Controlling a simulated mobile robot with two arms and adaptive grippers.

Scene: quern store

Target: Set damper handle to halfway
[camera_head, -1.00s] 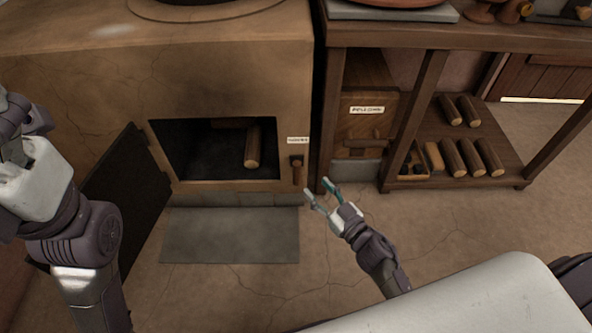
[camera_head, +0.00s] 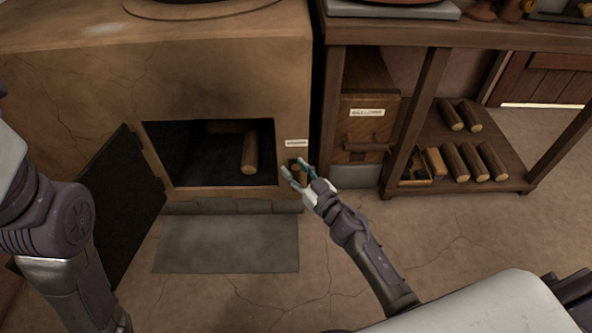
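The damper handle (camera_head: 295,168) is a short brown wooden grip on a dark mount, on the stove front just right of the firebox opening. A small white label (camera_head: 296,143) sits above it; its text is too small to read. My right gripper (camera_head: 296,168) reaches up to the handle from below right. Its two fingers are spread, one on each side of the handle in the picture, and partly cover it. I cannot tell whether they touch it. My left arm shows at the left edge, but its gripper is outside the picture.
A grey slab (camera_head: 227,244) lies on the floor below. A wooden shelf unit (camera_head: 455,190) with logs and a labelled wooden box (camera_head: 366,131) stands at right.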

